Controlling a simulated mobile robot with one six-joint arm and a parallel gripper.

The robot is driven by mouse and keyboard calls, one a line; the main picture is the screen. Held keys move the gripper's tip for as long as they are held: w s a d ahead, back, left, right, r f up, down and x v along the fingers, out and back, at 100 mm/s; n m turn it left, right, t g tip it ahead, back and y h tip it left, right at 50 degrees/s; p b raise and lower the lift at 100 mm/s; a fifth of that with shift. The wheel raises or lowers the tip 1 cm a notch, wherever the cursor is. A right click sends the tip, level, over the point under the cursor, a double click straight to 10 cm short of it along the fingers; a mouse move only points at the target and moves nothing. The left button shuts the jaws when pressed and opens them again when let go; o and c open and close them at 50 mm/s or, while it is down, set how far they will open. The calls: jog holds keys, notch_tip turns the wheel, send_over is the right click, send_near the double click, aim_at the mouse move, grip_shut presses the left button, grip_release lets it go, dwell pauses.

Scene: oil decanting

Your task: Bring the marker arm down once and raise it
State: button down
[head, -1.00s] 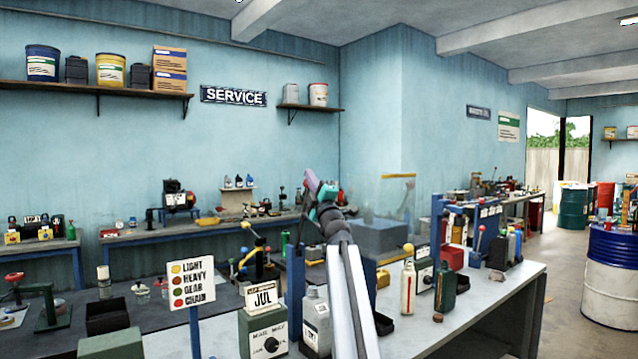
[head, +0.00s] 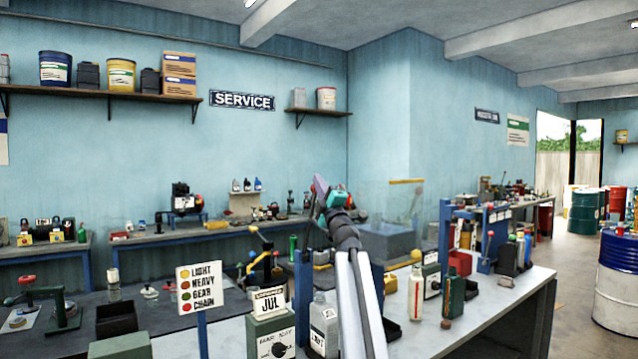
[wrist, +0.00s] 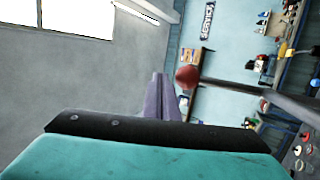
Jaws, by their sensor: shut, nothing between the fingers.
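My gripper (head: 320,190) is raised above the front bench, with purple fingers pointing up. In the wrist view its fingers (wrist: 166,95) are together and hold nothing. A rod with a red ball end (wrist: 187,77) shows just beyond and right of the fingers in the wrist view; whether it touches them I cannot tell. In the head view, a red-ball lever (head: 490,234) stands at the blue post on the right of the bench. A yellow-ball lever (head: 254,231) stands left of my gripper. Which of these is the marker arm, I cannot tell.
A cream bottle (head: 416,295) and a green bottle (head: 452,298) stand right. The bench's right front (head: 490,310) is clear.

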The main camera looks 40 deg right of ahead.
jog(key=s+a+r, duration=0.1)
jog(key=s+a, duration=0.1)
jog(key=s, duration=1)
jog(key=shift+r, duration=0.15)
jog(key=shift+w, duration=0.1)
